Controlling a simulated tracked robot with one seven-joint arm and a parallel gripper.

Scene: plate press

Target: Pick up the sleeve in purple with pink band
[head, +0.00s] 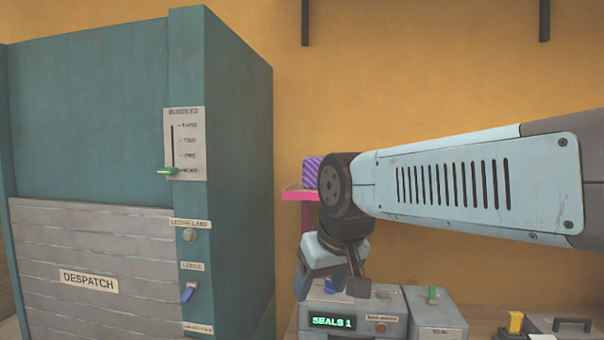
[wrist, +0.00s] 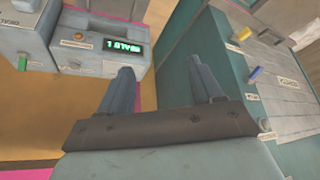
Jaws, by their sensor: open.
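A purple object with diagonal stripes (head: 312,168) stands on a pink shelf (head: 299,195) by the back wall in the head view. It is partly hidden behind my arm, and I cannot tell whether it carries a pink band. My gripper (head: 331,285) is below and in front of it, pointing down over the seals machine. In the wrist view my gripper (wrist: 163,80) has its two fingers apart with nothing between them. No sleeve shows clearly in the wrist view.
A teal despatch cabinet (head: 242,190) stands at the left, with a shutter, slider and blue lever. Below my gripper is the grey seals machine (head: 310,312) with a lit display. A grey box with a green lever (head: 435,312) and a yellow-handled item (head: 515,322) stand to the right.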

